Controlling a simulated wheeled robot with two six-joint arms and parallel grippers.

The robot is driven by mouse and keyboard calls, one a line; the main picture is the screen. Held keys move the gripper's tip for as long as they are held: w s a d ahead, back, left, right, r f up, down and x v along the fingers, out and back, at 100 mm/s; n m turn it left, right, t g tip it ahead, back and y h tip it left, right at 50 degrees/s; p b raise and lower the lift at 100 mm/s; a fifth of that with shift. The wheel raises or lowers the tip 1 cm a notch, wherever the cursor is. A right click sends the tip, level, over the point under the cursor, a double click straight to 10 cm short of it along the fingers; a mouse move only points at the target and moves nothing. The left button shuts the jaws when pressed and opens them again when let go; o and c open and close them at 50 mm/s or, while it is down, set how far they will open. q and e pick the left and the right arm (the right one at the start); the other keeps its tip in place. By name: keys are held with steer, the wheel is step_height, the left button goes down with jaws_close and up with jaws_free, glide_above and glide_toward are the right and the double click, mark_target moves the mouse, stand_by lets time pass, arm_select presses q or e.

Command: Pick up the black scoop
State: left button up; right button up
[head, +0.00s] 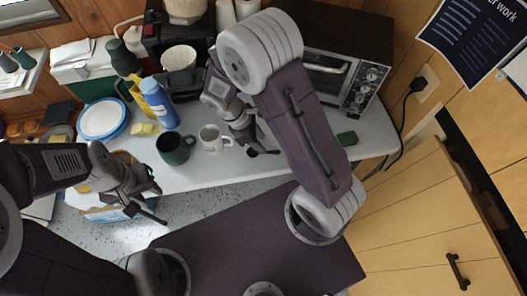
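I cannot clearly pick out the black scoop in the head view. A small black shape (270,151) lies low at the tip of my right gripper (256,147), on the counter by the white mug; whether it is the scoop or a fingertip I cannot tell. My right gripper points down at the counter, partly hidden by its own arm, and its opening is unclear. My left gripper (156,203) is open and empty, over the front left edge of the counter, in front of a blue and white box.
A dark green mug (174,149) and white mug (212,139) stand left of my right gripper. Behind are a blue bottle (158,104), a blue-rimmed plate (101,118), a coffee maker (183,84) and a toaster oven (368,78).

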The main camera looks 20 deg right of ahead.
steer(key=shift+s+f, duration=0.1)
steer(key=b+x, duration=0.1)
steer(key=x, duration=0.4)
steer(key=shift+a+f, duration=0.1)
steer(key=shift+a, duration=0.1)
steer(key=shift+s, duration=0.1)
steer(key=shift+c, duration=0.3)
jaws_close()
steer(key=shift+r, duration=0.2)
